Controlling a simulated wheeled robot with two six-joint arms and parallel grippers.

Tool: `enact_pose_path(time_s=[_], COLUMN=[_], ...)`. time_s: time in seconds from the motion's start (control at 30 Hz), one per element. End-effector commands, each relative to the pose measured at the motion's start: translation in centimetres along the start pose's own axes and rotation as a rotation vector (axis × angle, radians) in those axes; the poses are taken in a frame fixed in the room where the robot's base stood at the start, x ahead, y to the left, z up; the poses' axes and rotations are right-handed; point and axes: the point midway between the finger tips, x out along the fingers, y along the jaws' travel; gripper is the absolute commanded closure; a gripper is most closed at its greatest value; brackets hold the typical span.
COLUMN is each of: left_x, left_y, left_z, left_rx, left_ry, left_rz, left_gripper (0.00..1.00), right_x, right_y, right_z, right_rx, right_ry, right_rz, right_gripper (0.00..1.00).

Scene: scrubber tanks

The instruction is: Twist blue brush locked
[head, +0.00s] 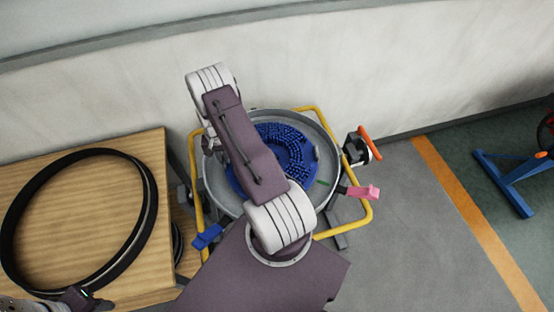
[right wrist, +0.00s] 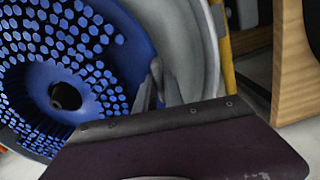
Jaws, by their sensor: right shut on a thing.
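The blue brush (head: 283,158) is a round bristled disc lying bristles up inside a grey round housing (head: 321,124). My right arm crosses over it in the head view and hides its left part. In the right wrist view the brush (right wrist: 62,50) fills the left side, with a dark hole at its centre. My right gripper (right wrist: 157,86) has its fingers close together, shut on the brush's outer edge, beside the grey housing wall. My left gripper (head: 78,297) is at the lower left by a black hoop; its jaws are too small to read.
A yellow tube frame (head: 368,203) surrounds the housing. A blue lever (head: 207,237), a pink lever (head: 366,192) and an orange-handled part (head: 370,142) stick out around it. The black hoop (head: 147,220) lies on a wooden table (head: 146,145) at left.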

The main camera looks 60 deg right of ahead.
Motion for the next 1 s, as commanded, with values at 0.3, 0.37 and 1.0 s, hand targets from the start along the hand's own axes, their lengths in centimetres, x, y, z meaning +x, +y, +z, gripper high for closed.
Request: enact_pose_path(time_s=[0.3,0.37,1.0], left_x=[0.1,0.3,2.0], left_y=[0.0,0.0,0.0], left_z=[0.0,0.0,0.2], left_rx=[0.0,0.0,0.0], left_ry=[0.0,0.0,0.0], left_rz=[0.0,0.0,0.0], left_gripper=[0.64,0.64,0.64], right_x=[0.1,0.1,0.1], right_y=[0.0,0.0,0.2], right_z=[-0.1,-0.3,-2.8], right_rx=[0.003,0.012,0.147], right_ry=[0.002,0.002,0.002], right_rz=[0.0,0.0,0.0], right_gripper=[1.0,1.0,1.0])
